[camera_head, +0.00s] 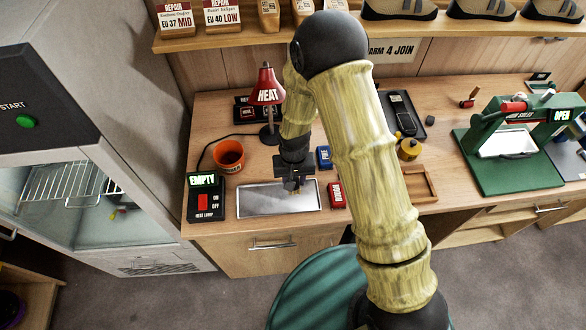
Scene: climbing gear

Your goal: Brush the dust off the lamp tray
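The lamp tray (252,203) is a flat silver metal tray near the bench's front edge. It lies beside the black heat lamp switch box (205,199), whose display reads EMPTY. The red HEAT lamp (267,88) stands behind the tray. My gripper (292,187) points down over the right half of the tray. The finger gap is too small and dark to read. Dust on the tray is not clearly visible.
An orange cup (229,154) stands behind the tray. A blue box (324,157) and a red box (336,194) sit close on its right. Farther right are a yellow pot (409,150), a wooden tray (433,185) and a green press (478,168). My arm hides part of the bench.

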